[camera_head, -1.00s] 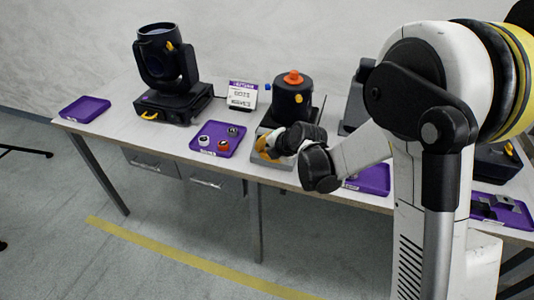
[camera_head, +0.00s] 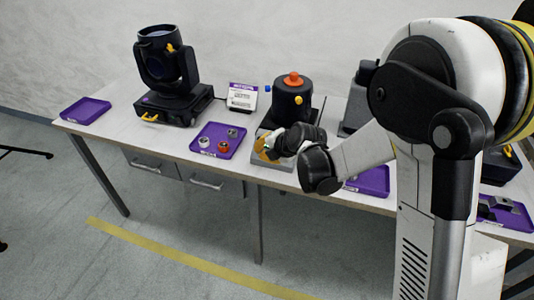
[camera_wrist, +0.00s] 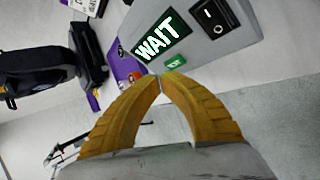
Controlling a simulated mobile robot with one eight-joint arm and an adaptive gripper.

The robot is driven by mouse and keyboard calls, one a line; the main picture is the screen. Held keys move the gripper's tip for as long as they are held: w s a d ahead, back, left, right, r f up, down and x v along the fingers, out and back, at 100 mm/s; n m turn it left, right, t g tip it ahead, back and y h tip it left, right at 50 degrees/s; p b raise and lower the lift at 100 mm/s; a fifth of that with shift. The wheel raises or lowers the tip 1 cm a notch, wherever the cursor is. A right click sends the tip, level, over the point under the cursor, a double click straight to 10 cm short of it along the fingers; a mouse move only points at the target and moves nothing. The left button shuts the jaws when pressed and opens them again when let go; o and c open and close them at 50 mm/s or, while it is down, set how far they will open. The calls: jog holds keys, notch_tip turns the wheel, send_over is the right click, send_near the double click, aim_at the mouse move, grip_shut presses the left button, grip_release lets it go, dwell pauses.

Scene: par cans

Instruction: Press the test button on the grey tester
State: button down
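A small green button (camera_wrist: 175,62) with light lettering sits next to the screen. My gripper (camera_wrist: 160,77) has its two yellow fingertips together, close to the button's edge; I cannot tell whether they touch it. My gripper (camera_head: 262,147) in the head view is at the tester's front, empty.
A purple tray (camera_head: 214,153) with several small round parts lies left of the tester. A moving-head lamp (camera_head: 168,75) stands further left, with an empty purple tray (camera_head: 86,110) beyond. A small white display (camera_head: 242,96) stands behind. Another purple tray (camera_head: 372,181) lies right.

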jog(key=shift+r, duration=0.1)
jog(key=s+r+p, duration=0.1)
jog(key=r, duration=0.1)
jog(key=s+a+r+p, duration=0.1)
jog(key=s, duration=0.1)
jog(key=shift+r+p, duration=0.3)
jog(key=shift+r, duration=0.05)
dwell(0.8)
jog(key=s+d+r+m+h, duration=0.3)
jog(key=s+d+r+m, duration=0.7)
jog(key=m, duration=0.2)
jog(key=s+d+r+m+h, duration=0.1)
jog(key=s+d+m, duration=0.3)
jog(key=s+m, duration=0.3)
jog(key=s+d+r+m+h, duration=0.1)
jog(key=s+d+m, duration=0.4)
jog(key=s+m, duration=0.3)
jog(key=shift+s+d+m, duration=0.3)
jog(key=shift+s, duration=0.35)
